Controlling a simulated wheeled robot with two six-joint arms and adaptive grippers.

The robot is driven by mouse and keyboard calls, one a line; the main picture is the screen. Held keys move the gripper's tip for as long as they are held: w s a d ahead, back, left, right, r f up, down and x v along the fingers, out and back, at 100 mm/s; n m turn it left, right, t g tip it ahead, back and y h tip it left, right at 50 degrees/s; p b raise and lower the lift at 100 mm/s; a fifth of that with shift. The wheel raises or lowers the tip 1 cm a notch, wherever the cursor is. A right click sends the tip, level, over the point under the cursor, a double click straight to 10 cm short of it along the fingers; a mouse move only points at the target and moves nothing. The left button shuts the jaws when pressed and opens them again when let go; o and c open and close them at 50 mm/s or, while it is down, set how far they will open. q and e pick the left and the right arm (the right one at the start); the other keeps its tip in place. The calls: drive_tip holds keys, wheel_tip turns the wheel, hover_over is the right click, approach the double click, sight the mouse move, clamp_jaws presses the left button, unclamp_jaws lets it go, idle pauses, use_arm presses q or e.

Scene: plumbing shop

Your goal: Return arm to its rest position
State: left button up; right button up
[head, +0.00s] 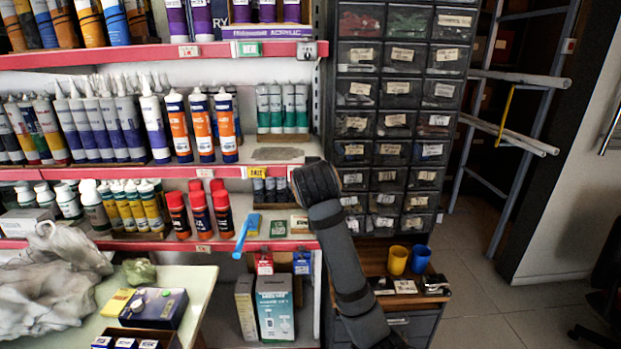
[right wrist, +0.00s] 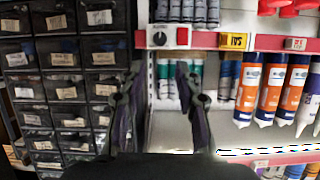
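My right arm (head: 340,260) rises from the bottom of the head view, in front of the shelf's right end and the drawer cabinet's left edge. Its gripper cannot be made out in the head view. In the right wrist view my right gripper (right wrist: 159,78) has its two dark fingers apart with nothing held between them. It faces the shelf, and green-and-white tubes (right wrist: 162,80) show behind the gap. My left arm and left gripper are in neither view.
Red-edged shelves (head: 165,170) hold tubes and cans, including orange-and-blue tubes (head: 201,125). A drawer cabinet (head: 391,120) stands right of them. A table (head: 180,285) at lower left bears a plastic bag (head: 55,280). Yellow (head: 397,260) and blue cups (head: 420,258) stand below the drawers.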

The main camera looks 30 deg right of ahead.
idle(0.4)
drive_tip(key=w+f+n+g+y+p, duration=0.1)
drive_tip(key=w+f+n+g, duration=0.15)
drive_tip(key=f, duration=1.35)
drive_tip(key=w+f+n+g+y+p, duration=0.1)
drive_tip(key=w+f+n+y, duration=0.15)
drive_tip(key=f, duration=1.35)
drive_tip(key=s+a+f+g, duration=0.1)
drive_tip(key=s+f, duration=0.2)
drive_tip(key=f, duration=0.4)
drive_tip(key=s+a+f, duration=0.1)
drive_tip(key=s+f, duration=0.2)
drive_tip(key=f, duration=0.4)
drive_tip(key=s+a+f+n+g+y+p, duration=0.1)
drive_tip(key=s+a+f+g+y+p, duration=0.15)
drive_tip(key=s+f, duration=1.85)
drive_tip(key=s+a+f+g, duration=0.1)
drive_tip(key=s+f, duration=0.3)
drive_tip(key=s, duration=0.9)
drive_tip(key=s+a+f+g, duration=0.2)
drive_tip(key=s+f, duration=0.2)
drive_tip(key=s, duration=0.9)
drive_tip(key=shift+s+a+n+p, duration=0.15)
drive_tip(key=shift+n+p, duration=0.25)
